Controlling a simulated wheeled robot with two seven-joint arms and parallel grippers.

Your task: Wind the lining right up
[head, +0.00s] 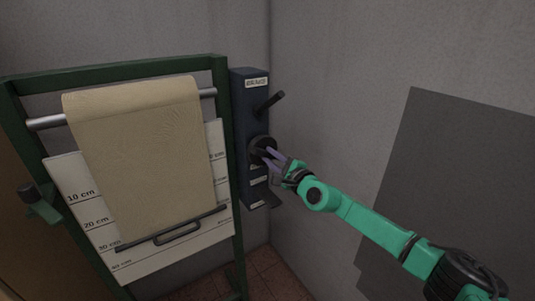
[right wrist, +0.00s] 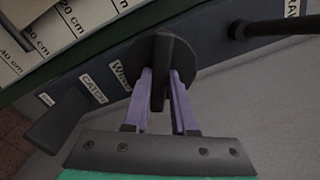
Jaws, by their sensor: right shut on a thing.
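The tan lining (head: 145,150) hangs from a metal roller (head: 46,122) in a green frame. Its dark bottom bar (head: 130,244), with a handle, lies close to the 30 cm mark of the white scale board (head: 75,195). A dark round knob (head: 259,145) with a raised fin sits on the dark control panel (head: 247,92). My right gripper (head: 268,153) is shut on it. The right wrist view shows the purple fingers on both sides of the knob's fin (right wrist: 159,75), beside a label starting "WIN". My left gripper is in neither view.
A dark lever (head: 270,102) sticks out of the panel above the knob. Below is a dark flap (right wrist: 58,118) beside the "CATCH" label (right wrist: 93,89). A green bracket with a dark knob (head: 32,193) is on the frame's left post. Grey walls stand close behind.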

